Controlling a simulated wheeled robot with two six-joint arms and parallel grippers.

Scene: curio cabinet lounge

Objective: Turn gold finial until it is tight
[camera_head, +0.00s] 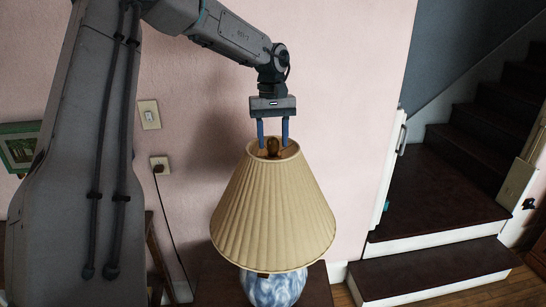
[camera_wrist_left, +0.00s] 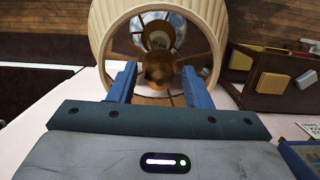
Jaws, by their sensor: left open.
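The gold finial (camera_head: 273,146) stands at the top centre of a lamp with a pleated cream shade (camera_head: 273,210) and a blue-and-white base (camera_head: 274,289). My left gripper (camera_head: 272,142) points down over the shade's top opening, its blue fingers apart on either side of the finial. In the left wrist view, the gold finial (camera_wrist_left: 158,68) shows between the two open fingertips (camera_wrist_left: 159,75), with a visible gap on each side. Spokes run from it to the shade's rim (camera_wrist_left: 104,52). My right gripper is not in view.
The lamp stands on a dark wooden table (camera_head: 318,287) against a pink wall (camera_head: 345,90). A light switch (camera_head: 149,115) and an outlet with a cord (camera_head: 159,166) are on the wall. Dark stairs (camera_head: 430,195) rise at the right. The shade's rim surrounds the fingertips closely.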

